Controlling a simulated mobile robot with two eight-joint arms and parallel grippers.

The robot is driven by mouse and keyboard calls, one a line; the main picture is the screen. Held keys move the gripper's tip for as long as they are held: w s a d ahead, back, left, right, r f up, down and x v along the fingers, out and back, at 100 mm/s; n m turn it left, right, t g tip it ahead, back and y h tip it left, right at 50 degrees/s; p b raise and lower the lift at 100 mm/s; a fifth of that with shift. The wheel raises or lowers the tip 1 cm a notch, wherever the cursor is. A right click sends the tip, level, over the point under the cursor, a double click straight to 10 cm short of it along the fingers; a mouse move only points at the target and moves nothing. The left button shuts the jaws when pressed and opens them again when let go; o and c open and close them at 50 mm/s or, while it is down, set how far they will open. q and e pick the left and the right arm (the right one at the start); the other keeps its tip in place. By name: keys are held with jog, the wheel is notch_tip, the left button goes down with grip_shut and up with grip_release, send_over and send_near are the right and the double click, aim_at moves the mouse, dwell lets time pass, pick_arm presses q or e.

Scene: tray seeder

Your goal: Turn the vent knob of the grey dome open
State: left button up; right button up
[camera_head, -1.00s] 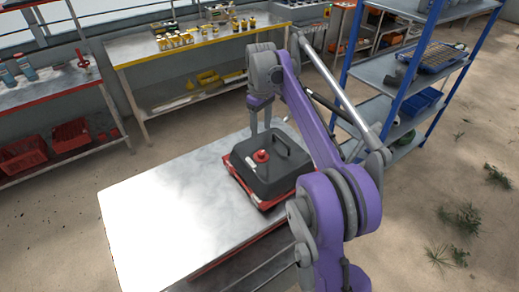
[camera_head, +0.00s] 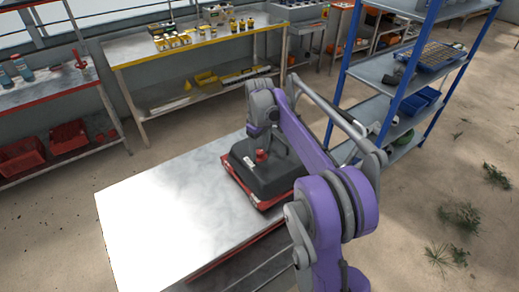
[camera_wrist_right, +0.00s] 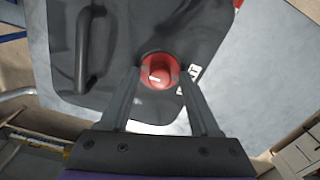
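The grey dome (camera_head: 250,178) is a dark, low lid in a red tray on the metal table. Its red vent knob (camera_head: 261,156) is on top and shows in the wrist view (camera_wrist_right: 158,72), with a small white mark. My right gripper (camera_wrist_right: 158,70) is open, its fingertips at either side of the knob; I cannot tell whether they touch it. In the head view the right gripper (camera_head: 264,140) is above the dome, its fingers partly hidden. The dome's handle (camera_wrist_right: 84,62) stands left of the knob in the wrist view. My left gripper is not in view.
The metal table (camera_head: 150,215) is bare left of the dome. A yellow-edged workbench (camera_head: 200,42) with small bottles stands behind. A blue-framed shelf (camera_head: 400,75) stands at right, and a red-edged shelf (camera_head: 45,90) with red crates is at left.

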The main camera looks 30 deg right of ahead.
grip_shut()
jog(key=shift+m, duration=0.5)
jog(key=m, duration=0.3)
jog(key=shift+m, duration=0.4)
jog(key=m, duration=0.4)
jog(key=shift+p, duration=0.4)
jog(key=m, duration=0.5)
jog(key=shift+m, duration=2)
